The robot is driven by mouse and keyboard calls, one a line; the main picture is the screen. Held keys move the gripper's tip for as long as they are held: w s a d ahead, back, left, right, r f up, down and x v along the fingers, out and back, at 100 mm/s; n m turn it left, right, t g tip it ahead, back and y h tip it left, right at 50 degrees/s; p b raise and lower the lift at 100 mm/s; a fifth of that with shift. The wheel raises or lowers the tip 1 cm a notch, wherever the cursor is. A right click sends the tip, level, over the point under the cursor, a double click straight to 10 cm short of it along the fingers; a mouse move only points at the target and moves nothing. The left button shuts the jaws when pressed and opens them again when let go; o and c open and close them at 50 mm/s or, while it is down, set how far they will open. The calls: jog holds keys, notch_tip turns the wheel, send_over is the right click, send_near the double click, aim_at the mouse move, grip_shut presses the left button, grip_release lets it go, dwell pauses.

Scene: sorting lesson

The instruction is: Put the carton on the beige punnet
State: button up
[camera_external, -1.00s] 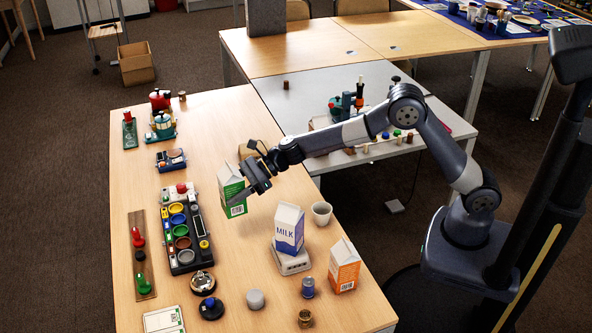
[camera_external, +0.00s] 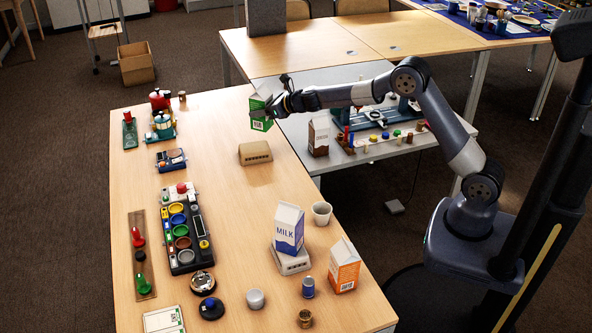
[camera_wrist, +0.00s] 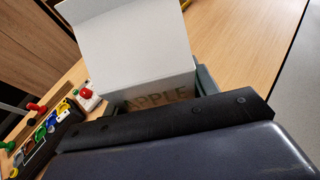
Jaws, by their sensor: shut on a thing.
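My gripper (camera_external: 270,110) is shut on a green and white carton (camera_external: 259,122), held up above the far right part of the wooden table. In the wrist view the carton (camera_wrist: 137,50) shows a white top and the word APPLE. The beige punnet (camera_external: 255,154), a low tan box with slots, stands on the table. In the outside view it is below the carton in the picture, with a gap between them. Its top looks clear.
A milk carton (camera_external: 288,228) stands on a white base (camera_external: 291,261) beside an orange carton (camera_external: 344,267) and a white cup (camera_external: 321,213). A brown carton (camera_external: 319,137) stands on the grey table. A tray of coloured bowls (camera_external: 182,240) is at left.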

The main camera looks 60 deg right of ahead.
jog(key=shift+d+f+b, duration=0.15)
jog(key=shift+f+b, duration=2.1)
jog(key=shift+f, duration=0.25)
jog(key=shift+d+f+b, duration=0.1)
jog(key=shift+f+b, duration=2.1)
jog(key=shift+f, duration=0.25)
jog(key=shift+f, duration=0.15)
jog(key=o, duration=1)
jog(key=shift+c, duration=0.2)
jog(key=shift+r, duration=0.2)
jog(key=shift+s, duration=0.2)
jog(key=b+v, duration=0.3)
jog(key=v, duration=0.8)
jog(key=shift+s+r, duration=0.2)
jog(key=shift+s, duration=0.05)
